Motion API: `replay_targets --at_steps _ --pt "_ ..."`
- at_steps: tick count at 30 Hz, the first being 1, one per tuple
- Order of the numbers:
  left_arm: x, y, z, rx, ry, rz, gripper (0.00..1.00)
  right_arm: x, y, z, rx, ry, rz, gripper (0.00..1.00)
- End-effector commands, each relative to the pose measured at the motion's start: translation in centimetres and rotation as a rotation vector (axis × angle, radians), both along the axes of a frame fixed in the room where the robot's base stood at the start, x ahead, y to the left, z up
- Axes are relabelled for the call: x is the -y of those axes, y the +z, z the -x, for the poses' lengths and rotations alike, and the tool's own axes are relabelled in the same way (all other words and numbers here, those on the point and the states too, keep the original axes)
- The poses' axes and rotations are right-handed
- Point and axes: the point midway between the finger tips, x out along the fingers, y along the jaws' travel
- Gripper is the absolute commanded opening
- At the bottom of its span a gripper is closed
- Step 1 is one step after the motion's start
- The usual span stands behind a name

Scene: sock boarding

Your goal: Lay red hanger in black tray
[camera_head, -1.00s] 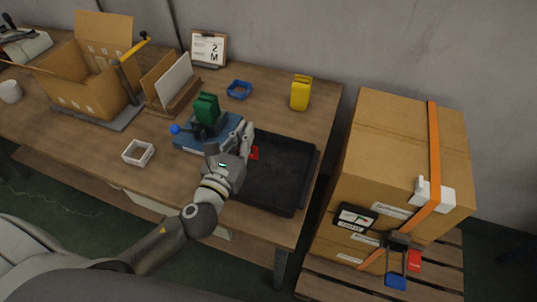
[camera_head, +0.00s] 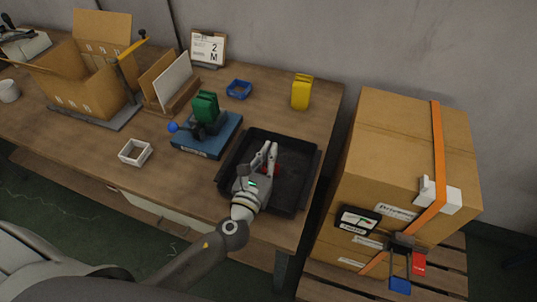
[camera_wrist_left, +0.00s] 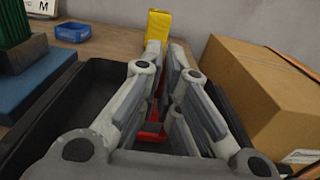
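The black tray (camera_head: 300,202) lies on the right part of the wooden table; its left wall also shows in the left wrist view (camera_wrist_left: 45,120). My left gripper (camera_head: 269,149) is over the tray, with its fingers close together. Whether the hanger touches the tray floor cannot be told. My right gripper is not in view.
Left of the tray stands a blue base (camera_head: 208,147) with a green block (camera_head: 205,106). A yellow block (camera_head: 301,92) and a small blue tray (camera_head: 239,89) are behind. A white tray (camera_head: 135,152) sits left. A large strapped carton (camera_head: 395,150) stands right of the table.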

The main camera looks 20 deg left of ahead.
Motion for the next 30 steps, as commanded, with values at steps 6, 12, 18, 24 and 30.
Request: replay_targets --at_steps 6,12,18,24,30 --pt "0.0 -0.3 0.0 0.0 0.0 0.0 0.13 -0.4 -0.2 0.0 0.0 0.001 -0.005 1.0" --pt "0.0 -0.3 0.0 0.0 0.0 0.0 0.27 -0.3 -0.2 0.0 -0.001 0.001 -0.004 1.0" --pt "0.0 -0.2 0.0 0.0 0.0 0.0 0.27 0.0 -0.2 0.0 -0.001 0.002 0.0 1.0" --pt "-0.1 -0.2 1.3 -0.002 0.0 -0.001 0.27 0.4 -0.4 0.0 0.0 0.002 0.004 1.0" --pt "-0.2 -0.4 5.2 -0.003 -0.001 0.0 0.27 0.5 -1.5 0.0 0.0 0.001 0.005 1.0"
